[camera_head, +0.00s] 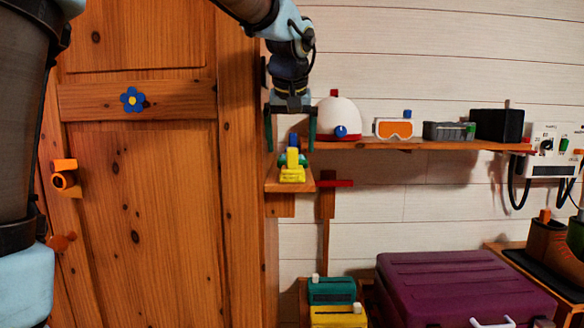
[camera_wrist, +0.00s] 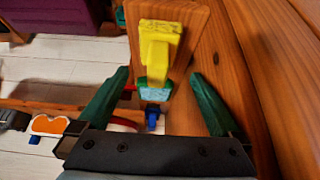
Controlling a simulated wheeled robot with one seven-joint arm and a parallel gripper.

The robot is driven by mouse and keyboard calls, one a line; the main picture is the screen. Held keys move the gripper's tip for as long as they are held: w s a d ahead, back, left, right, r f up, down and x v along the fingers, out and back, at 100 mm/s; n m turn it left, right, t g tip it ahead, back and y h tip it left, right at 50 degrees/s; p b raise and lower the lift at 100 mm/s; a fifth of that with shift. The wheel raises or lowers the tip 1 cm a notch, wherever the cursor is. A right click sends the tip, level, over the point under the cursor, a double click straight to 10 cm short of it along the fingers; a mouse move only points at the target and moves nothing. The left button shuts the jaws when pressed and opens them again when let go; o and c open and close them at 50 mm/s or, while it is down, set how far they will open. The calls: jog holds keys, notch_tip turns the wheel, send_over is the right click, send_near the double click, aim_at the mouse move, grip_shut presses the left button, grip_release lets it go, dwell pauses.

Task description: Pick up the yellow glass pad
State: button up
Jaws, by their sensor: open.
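The yellow glass pad (camera_head: 292,173) stands on the near end of the wooden shelf, beside the wardrobe. It has a broad yellow block and an upright yellow part, with green and blue parts behind. In the wrist view the yellow pad (camera_wrist: 158,48) lies ahead, with a teal face at its lower end. My gripper (camera_head: 290,148) hangs pointing down above and around the pad's upper part, one finger to each side. In the wrist view my gripper (camera_wrist: 158,75) has wide-apart green fingers with nothing held. I cannot tell whether a finger touches the pad.
The wardrobe door (camera_head: 150,200) rises close on the left. Along the shelf (camera_head: 400,145) stand a white helmet (camera_head: 338,118), orange goggles (camera_head: 394,128) and a black box (camera_head: 497,125). A purple suitcase (camera_head: 450,285) lies below on the right.

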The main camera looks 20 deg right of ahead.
aim_at(293, 148)
jog(key=p+x, duration=0.1)
jog(key=x, duration=0.5)
jog(key=shift+w+d+f+p, duration=0.15)
jog(key=shift+d+p, duration=0.1)
jog(key=shift+p, duration=0.05)
jog(key=c, duration=1.3)
jog(key=shift+r+b, duration=0.3)
jog(key=shift+r, duration=0.6)
jog(key=shift+s+r+b, duration=0.25)
jog(key=shift+r+b, duration=0.15)
jog(key=shift+r, duration=0.45)
jog(key=s+a+b, duration=0.2)
jog(key=s+a, duration=0.1)
jog(key=s, duration=0.5)
jog(key=s+a+b, duration=0.2)
jog(key=s+a, duration=0.2)
jog(key=s, duration=0.4)
jog(key=shift+a+b, duration=0.3)
jog(key=shift+b, duration=0.1)
